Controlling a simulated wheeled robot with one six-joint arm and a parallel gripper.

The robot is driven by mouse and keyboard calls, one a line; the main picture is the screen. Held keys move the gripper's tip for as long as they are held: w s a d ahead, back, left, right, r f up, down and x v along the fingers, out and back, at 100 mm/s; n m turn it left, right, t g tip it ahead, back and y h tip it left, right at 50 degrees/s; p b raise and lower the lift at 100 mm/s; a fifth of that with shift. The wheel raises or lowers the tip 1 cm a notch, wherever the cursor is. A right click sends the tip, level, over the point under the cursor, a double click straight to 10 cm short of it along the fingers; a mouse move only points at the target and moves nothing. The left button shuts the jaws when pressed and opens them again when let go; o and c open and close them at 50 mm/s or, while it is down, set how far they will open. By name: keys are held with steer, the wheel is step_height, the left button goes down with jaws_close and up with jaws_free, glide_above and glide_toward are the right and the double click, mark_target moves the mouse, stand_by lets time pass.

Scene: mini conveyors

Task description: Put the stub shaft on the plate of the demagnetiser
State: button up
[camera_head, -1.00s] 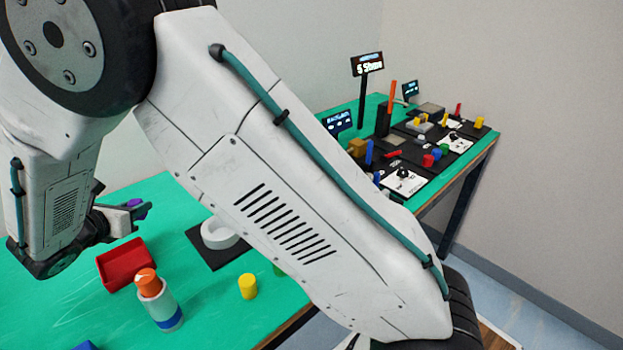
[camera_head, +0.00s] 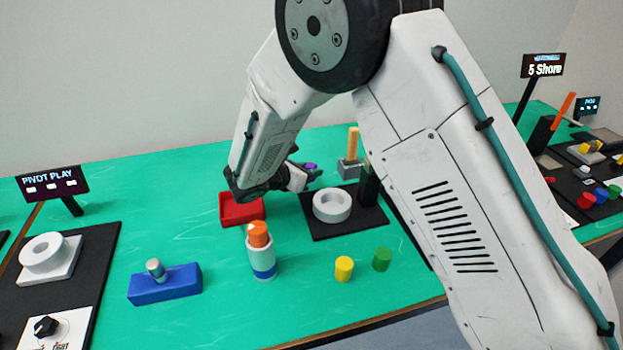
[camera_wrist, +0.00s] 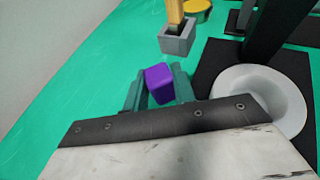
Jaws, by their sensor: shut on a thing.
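My gripper (camera_head: 308,174) is shut on a small purple piece (camera_head: 311,167), which may be the stub shaft. In the wrist view, the purple piece (camera_wrist: 159,83) sits between the two grey-green fingers (camera_wrist: 156,92), its top showing and its lower part hidden. The gripper is above the green table, beyond the red tray and close to the black mat (camera_head: 318,230) with the thick white ring (camera_head: 332,193). I cannot tell whether this ring is the demagnetiser's plate; no readable sign names a demagnetiser.
A grey holder (camera_head: 349,170) with a yellow bar stands behind the mat, beside a black post (camera_head: 369,184). The red tray (camera_head: 241,221), a grey-blue cylinder with orange top (camera_head: 262,260), a blue block (camera_head: 165,285), and yellow (camera_head: 344,269) and green (camera_head: 382,259) cylinders stand nearer.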

steer(key=shift+f, duration=1.65)
steer(key=o, duration=1)
steer(key=shift+f, duration=0.1)
steer(key=v, duration=1.2)
steer(key=shift+d, duration=0.1)
